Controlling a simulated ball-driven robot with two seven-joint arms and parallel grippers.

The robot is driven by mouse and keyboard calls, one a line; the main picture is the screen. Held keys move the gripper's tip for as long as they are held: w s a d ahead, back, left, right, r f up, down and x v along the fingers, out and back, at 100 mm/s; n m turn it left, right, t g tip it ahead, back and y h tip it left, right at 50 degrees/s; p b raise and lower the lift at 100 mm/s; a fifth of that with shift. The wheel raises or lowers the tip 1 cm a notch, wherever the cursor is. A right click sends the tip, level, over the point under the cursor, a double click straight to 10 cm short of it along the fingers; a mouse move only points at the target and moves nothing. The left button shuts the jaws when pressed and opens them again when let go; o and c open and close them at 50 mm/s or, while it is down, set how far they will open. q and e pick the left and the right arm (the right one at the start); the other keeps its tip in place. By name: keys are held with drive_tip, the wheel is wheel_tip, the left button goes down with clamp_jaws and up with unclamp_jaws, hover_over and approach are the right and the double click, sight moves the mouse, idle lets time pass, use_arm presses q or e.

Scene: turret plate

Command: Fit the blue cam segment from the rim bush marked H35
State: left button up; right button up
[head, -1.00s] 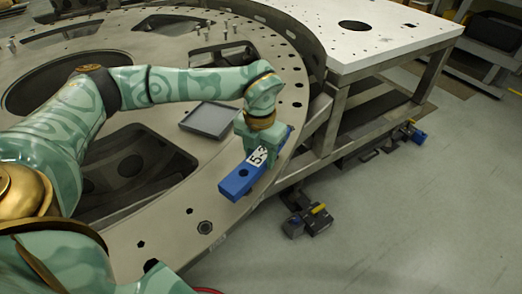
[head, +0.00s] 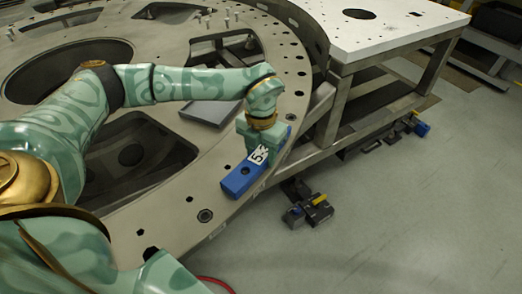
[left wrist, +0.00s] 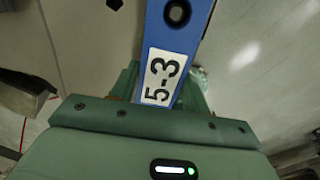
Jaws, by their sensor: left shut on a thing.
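The blue cam segment (head: 237,183) is a long bar with a hole near its near end and a white label reading 5-3. My left gripper (head: 262,153) is shut around its middle, over the right rim of the large turret plate (head: 178,212). In the left wrist view the segment (left wrist: 178,37) runs up out of the fingers (left wrist: 160,92), label facing the camera. I cannot tell whether the segment touches the plate. A dark round bush (head: 205,215) sits in the rim near the segment's near end. No H35 marking is legible. My right gripper is not in view.
A grey tray (head: 208,113) lies on the plate left of my left wrist. Large cut-outs (head: 135,155) open the plate. A white-topped metal bench (head: 390,35) stands at the back right.

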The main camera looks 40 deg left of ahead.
use_arm(q)
drive_tip(key=o, duration=1.3)
wheel_tip(320, 180, up, 16)
drive_tip(key=p, duration=0.4)
drive_tip(key=shift+r+p, duration=0.2)
drive_tip(key=shift+p, duration=0.15)
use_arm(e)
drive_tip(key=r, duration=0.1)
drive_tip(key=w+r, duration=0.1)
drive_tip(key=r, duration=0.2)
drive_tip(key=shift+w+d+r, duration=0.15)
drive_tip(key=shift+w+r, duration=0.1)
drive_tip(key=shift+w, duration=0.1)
